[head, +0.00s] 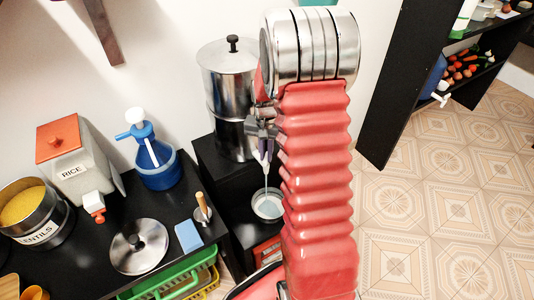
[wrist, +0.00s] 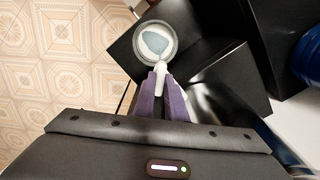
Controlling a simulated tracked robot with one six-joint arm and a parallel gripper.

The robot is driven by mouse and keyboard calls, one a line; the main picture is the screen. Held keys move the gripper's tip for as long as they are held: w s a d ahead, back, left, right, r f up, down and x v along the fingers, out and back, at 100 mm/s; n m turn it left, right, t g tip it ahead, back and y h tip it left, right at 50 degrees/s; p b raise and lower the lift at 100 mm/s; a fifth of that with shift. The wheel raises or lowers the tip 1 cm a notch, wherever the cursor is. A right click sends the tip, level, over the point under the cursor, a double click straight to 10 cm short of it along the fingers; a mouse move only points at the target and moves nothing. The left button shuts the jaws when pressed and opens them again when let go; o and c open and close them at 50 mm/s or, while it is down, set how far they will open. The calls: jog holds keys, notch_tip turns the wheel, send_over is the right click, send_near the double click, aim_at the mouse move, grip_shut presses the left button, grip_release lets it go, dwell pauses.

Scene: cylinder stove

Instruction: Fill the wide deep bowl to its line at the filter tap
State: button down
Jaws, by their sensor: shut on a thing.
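The steel filter (head: 228,95) stands on a black stand at the back. My gripper (head: 266,152) is at the filter's front, by its tap, with its fingers pointing down. In the wrist view my purple fingers (wrist: 161,92) are shut on a small pale piece (wrist: 161,72), seemingly the tap's lever. The wide bowl (head: 268,204) sits upright on a lower black ledge below the tap. A thin pale stream (head: 266,180) runs down into it. The bowl (wrist: 174,50) shows a blue-grey patch of water inside in the wrist view. I cannot make out its fill line.
The black counter at left holds a rice dispenser (head: 78,160), a lentils tin (head: 36,212), a blue pump jug (head: 152,155), a steel lid (head: 139,246) and a blue sponge (head: 188,236). A dark shelf (head: 405,80) and open tiled floor lie right.

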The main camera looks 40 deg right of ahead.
aim_at(266, 157)
jog(key=shift+a+n, duration=0.1)
jog(key=shift+n, duration=0.3)
jog(key=c, duration=1.8)
grip_release()
jog(key=shift+r, duration=0.1)
notch_tip(266, 157, up, 14)
jog(key=shift+f, duration=0.25)
